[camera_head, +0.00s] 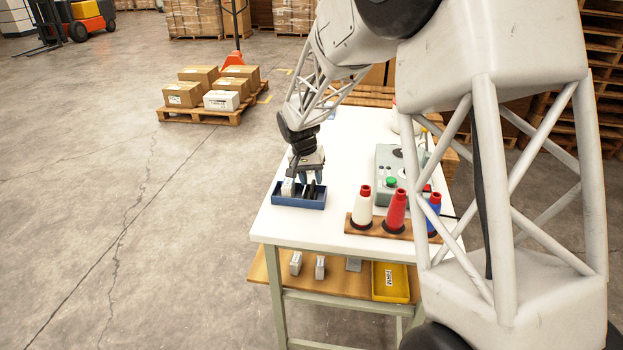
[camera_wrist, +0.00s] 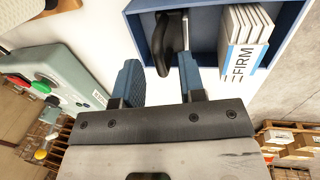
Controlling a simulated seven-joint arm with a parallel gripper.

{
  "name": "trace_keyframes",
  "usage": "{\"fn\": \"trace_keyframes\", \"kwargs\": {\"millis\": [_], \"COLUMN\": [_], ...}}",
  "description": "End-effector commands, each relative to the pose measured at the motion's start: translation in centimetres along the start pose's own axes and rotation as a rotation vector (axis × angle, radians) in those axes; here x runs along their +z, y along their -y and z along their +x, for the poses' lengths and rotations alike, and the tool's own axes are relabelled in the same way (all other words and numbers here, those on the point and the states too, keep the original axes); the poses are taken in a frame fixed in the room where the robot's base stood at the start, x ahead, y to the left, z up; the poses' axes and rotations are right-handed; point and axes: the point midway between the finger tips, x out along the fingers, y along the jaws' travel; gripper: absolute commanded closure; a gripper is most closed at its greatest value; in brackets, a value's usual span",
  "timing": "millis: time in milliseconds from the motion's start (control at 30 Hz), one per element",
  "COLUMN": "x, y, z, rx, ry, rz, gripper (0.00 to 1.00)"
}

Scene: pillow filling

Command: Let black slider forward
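A blue tray (camera_head: 297,203) sits at the table's near left corner. It also shows in the wrist view (camera_wrist: 207,60). A black slider (camera_wrist: 160,42) stands in the tray, beside a thin pale plate. Dark pieces (camera_head: 311,191) show in the tray in the head view, partly hidden by my gripper. My gripper (camera_head: 310,177) points down over the tray. In the wrist view its two blue fingers (camera_wrist: 160,78) are apart, with the lower end of the black slider showing between them. I cannot tell whether a finger touches it.
White packs marked FIRM (camera_wrist: 243,40) stand in the tray beside the slider. The white tabletop (camera_head: 345,150) between is clear.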

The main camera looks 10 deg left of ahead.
Motion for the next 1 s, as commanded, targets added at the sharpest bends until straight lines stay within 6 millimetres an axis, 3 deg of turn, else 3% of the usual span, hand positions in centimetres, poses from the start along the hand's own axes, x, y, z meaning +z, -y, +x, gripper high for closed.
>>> {"fn": "trace_keyframes", "kwargs": {"millis": [367, 600, 1000], "x": [-0.01, -0.01, 0.02], "y": [-0.01, -0.02, 0.85], "z": [0.35, 0.34, 0.20], "rx": [-0.001, -0.001, 0.000], "ry": [0.000, 0.000, 0.000], "rz": [0.000, 0.000, -0.001], "gripper": [0.63, 1.00, 1.00]}}
